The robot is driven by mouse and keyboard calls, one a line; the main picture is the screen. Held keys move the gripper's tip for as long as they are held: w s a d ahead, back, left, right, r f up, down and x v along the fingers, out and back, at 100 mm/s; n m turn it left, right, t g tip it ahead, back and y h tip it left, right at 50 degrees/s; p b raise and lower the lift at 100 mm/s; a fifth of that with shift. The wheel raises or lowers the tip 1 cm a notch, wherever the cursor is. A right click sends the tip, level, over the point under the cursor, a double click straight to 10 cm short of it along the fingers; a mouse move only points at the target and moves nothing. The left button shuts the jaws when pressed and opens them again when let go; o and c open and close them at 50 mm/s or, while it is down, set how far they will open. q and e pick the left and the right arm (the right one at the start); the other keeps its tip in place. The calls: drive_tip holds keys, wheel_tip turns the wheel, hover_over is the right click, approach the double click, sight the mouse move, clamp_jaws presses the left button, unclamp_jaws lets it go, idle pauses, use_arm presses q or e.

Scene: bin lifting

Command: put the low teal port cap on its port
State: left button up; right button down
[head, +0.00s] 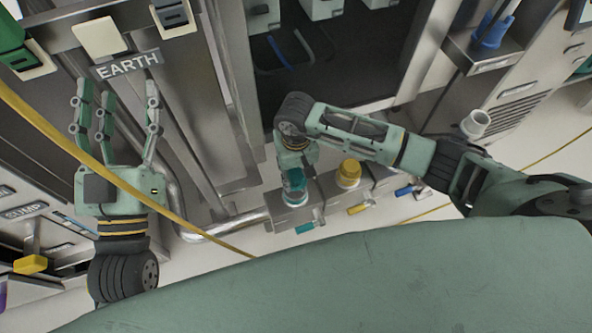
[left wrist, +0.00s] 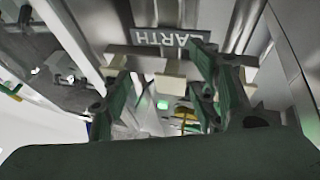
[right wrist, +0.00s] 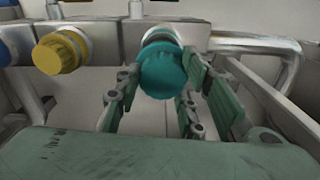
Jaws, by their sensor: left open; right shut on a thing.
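The teal port cap (head: 294,187) is in my right gripper (head: 294,165), low in front of a metal pipe block in the head view. In the right wrist view the teal cap (right wrist: 163,70) sits between the fingers of the right gripper (right wrist: 160,88), which is shut on it. The cap is up against a pale round port collar (right wrist: 160,36) on the block; I cannot tell whether it is fully seated. My left gripper (head: 117,125) is open and empty at the left, below the EARTH label.
A yellow cap (head: 349,173) is on the neighbouring port, also in the right wrist view (right wrist: 60,52). Teal (head: 305,228), yellow and blue (head: 404,191) valve handles stick out below. A bent metal pipe (head: 222,228) runs left of the block. A yellow cable (head: 60,130) crosses before my left arm.

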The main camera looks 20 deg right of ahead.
drive_tip(key=shift+f+b, duration=0.75)
use_arm(q)
drive_tip(key=s+r+t+h, duration=0.1)
drive_tip(key=s+r+t, duration=0.3)
drive_tip(key=s+r, duration=0.1)
drive_tip(key=shift+a+r+t+h, duration=0.25)
drive_tip(key=shift+r+t+h, duration=0.15)
drive_tip(key=shift+r, duration=0.45)
use_arm(e)
drive_tip(key=shift+f, duration=0.1)
use_arm(q)
drive_tip(key=shift+s, duration=0.1)
use_arm(e)
drive_tip(key=shift+f, duration=0.1)
